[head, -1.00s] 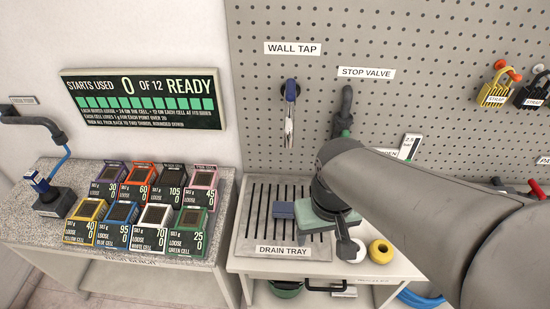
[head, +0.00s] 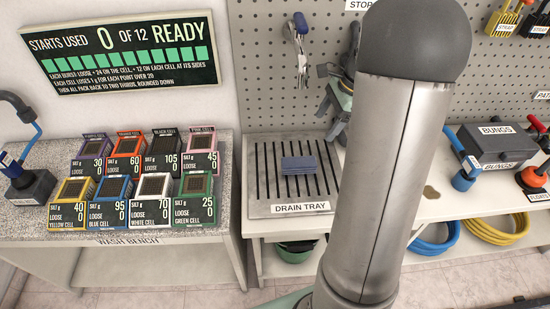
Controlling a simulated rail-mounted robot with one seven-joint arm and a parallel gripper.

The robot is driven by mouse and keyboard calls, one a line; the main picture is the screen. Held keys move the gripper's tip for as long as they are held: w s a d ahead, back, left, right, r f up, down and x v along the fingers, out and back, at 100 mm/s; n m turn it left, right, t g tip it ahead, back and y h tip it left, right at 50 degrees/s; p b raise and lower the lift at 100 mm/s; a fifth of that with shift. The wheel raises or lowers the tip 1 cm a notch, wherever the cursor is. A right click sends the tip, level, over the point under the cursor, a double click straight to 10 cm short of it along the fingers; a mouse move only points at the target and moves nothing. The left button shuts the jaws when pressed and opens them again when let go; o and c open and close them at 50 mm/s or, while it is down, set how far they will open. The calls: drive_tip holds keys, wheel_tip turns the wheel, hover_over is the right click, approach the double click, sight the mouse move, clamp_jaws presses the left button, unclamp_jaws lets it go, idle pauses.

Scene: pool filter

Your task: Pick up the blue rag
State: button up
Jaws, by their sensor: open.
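The blue rag (head: 298,165) lies folded on the slatted drain tray (head: 262,208), near the middle of its slots. It is in full view. My gripper (head: 334,132) is above and to the right of the rag, in front of the pegboard and apart from the rag. It is partly hidden by my large grey arm link. It is open, and I see nothing held in it.
Left of the tray, the wash bench (head: 190,236) carries several coloured filter cells. A dark bungs box (head: 495,142) stands at the right. My arm link hides the counter just right of the tray.

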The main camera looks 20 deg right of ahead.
drive_tip(key=d+f+m, duration=0.1)
approach(300, 162)
drive_tip(key=x, duration=0.9)
drive_tip(key=shift+f, duration=0.15)
drive_tip(key=c, duration=1.1)
